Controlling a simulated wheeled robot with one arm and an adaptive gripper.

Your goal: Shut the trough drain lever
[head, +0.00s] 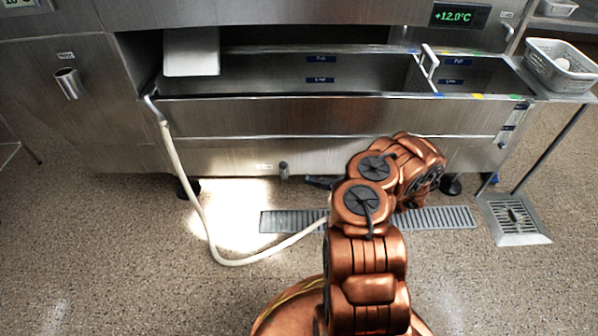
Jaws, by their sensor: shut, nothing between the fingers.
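The steel trough (300,112) runs along the wall of the unit, with blue labels on its inner back wall. A short grey upright fitting (284,171) stands low at the trough's front, beside a small label (264,167). It may be the drain lever; its position cannot be told at this size. My gripper (309,181) shows as a small dark shape left of my copper arm, low in front of the trough. It is shut and empty, just right of the grey fitting and seemingly apart from it. My arm hides part of the gripper and the trough's lower front.
A pale hose (200,215) hangs from the trough's left end and loops across the floor. A floor grate (440,218) runs behind my arm. A square drain (514,219) lies at right, below a grey perforated basket (560,66). Floor at left is clear.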

